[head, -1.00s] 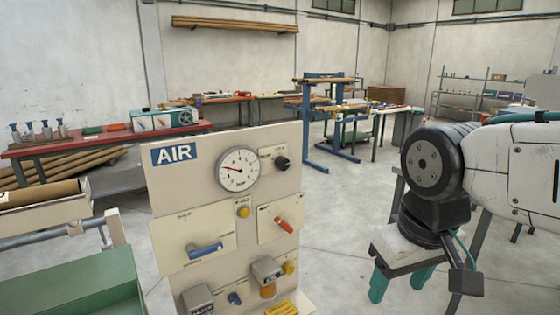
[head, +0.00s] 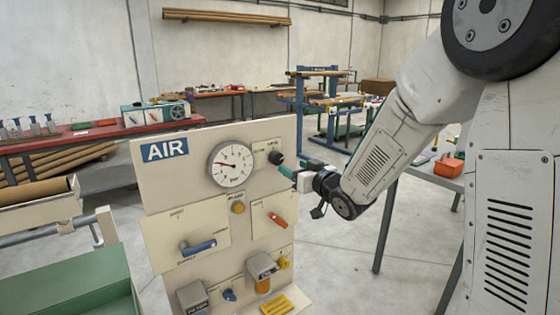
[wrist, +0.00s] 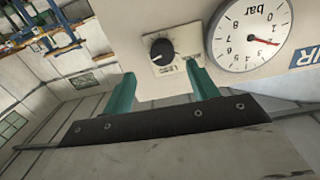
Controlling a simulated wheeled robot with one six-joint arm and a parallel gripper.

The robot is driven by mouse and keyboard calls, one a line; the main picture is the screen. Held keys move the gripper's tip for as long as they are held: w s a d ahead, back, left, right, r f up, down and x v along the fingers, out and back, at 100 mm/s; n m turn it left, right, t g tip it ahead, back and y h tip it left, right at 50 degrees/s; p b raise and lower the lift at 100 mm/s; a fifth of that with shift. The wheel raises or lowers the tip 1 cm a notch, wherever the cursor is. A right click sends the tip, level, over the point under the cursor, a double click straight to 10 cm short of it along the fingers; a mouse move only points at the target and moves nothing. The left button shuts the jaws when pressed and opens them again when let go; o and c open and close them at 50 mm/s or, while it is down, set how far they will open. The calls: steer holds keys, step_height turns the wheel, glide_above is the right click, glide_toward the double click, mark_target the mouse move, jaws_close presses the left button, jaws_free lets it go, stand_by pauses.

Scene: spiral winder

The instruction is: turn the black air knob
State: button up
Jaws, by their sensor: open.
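The black air knob (head: 276,158) sits on a small plate at the upper right of the cream AIR panel (head: 215,133), right of the round pressure gauge (head: 231,164). My gripper (head: 284,171) is close to the knob in the head view, coming from the right. In the wrist view the knob (wrist: 161,49) shows whole, with a white pointer line. The two teal fingers of my gripper (wrist: 162,85) are apart with nothing between them, and the knob lies beyond their tips. The gauge (wrist: 248,35) has a red needle.
Below the knob, the panel carries a yellow button (head: 238,207), a red lever (head: 277,220) and a blue handle (head: 198,247). A green bin (head: 80,285) stands at the lower left. Open floor lies right of the panel.

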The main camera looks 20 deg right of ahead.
mark_target(279, 159)
steer(key=x, duration=0.8)
steer(key=shift+a+r, duration=0.1)
steer(key=shift+r, duration=0.1)
steer(key=c, duration=1)
